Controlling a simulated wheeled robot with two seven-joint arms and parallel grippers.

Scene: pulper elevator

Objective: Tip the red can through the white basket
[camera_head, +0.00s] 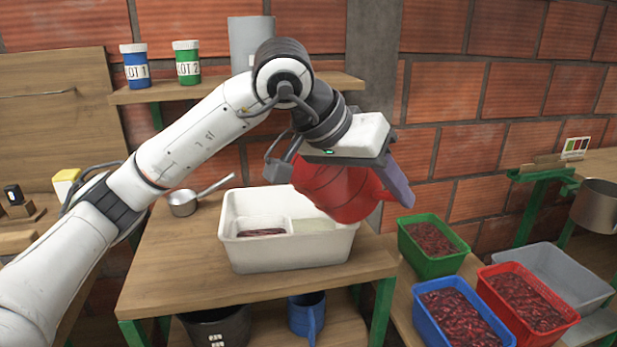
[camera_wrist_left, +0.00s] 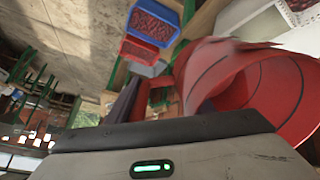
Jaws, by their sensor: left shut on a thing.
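The red can (camera_head: 338,188) is held tilted in my left gripper (camera_head: 345,165), above the right part of the white basket (camera_head: 290,253). In the left wrist view the red can (camera_wrist_left: 255,85) fills the right side, its round opening partly showing. My left gripper is shut on the can. The white basket stands on the wooden table and holds a small heap of dark red material (camera_head: 262,232) at its left and a pale patch beside it. The can hides the basket's back right corner. My right gripper is in neither view.
A saucepan (camera_head: 184,203) lies left of the basket. Green (camera_head: 433,262), blue (camera_head: 462,318) and red (camera_head: 528,300) crates with red contents and a grey crate (camera_head: 560,272) stand at right. A shelf (camera_head: 180,92) with labelled jars is behind.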

